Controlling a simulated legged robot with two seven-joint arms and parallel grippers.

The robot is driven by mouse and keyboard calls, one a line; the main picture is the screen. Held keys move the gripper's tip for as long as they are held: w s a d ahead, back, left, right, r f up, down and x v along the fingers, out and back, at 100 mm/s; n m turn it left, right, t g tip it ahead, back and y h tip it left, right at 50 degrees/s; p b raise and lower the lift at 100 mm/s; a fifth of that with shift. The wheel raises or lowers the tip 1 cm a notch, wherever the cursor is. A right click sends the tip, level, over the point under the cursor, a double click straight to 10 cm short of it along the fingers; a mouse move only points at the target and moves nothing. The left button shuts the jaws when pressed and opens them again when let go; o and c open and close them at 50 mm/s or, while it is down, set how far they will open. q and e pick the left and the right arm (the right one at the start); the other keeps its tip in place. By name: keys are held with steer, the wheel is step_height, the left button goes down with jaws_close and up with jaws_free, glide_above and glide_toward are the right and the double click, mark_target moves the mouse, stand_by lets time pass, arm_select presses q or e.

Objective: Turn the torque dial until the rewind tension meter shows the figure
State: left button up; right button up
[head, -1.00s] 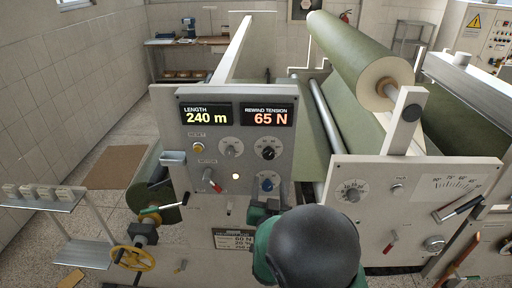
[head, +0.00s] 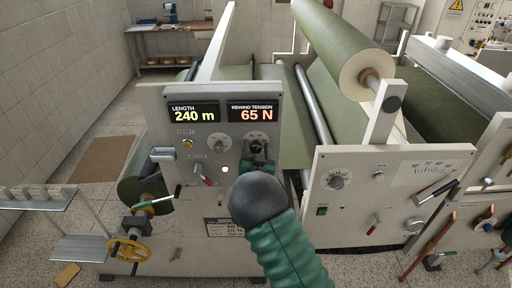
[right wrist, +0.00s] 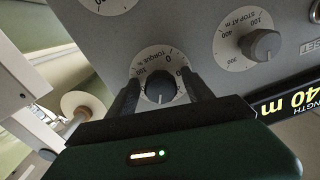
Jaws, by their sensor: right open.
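The torque dial (right wrist: 160,87) is a dark knob on a white scale marked "TORQUE %" in the right wrist view. In the head view the dial (head: 258,147) sits below the rewind tension meter (head: 253,113), which reads 65 N. My right gripper (right wrist: 160,92) is open, with one finger on each side of the knob; I cannot tell whether they touch it. In the head view my right gripper (head: 257,165) is partly hidden by its own green arm. A placard (head: 220,228) lower on the panel shows a 60 N line; the rest is hard to read. My left gripper is out of view.
The length display (head: 194,114) reads 240 m. A stop-at dial (head: 221,145) is left of the torque dial, with a red-handled lever (head: 205,180) below. A yellow handwheel (head: 129,250) stands at lower left.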

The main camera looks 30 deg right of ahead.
steer(key=shift+a, duration=0.2)
steer(key=c, duration=0.7)
steer(key=shift+d, duration=0.2)
jaws_close()
steer(key=n+b, duration=0.1)
steer(key=b, duration=0.1)
steer(key=shift+f+n+b, duration=0.25)
steer(key=shift+n+b, duration=0.15)
steer(key=shift+a+r+n, duration=0.1)
steer(key=shift+r+n, duration=0.05)
steer(key=shift+n, duration=0.15)
steer(key=shift+r, duration=0.15)
steer(key=o, duration=0.7)
jaws_free()
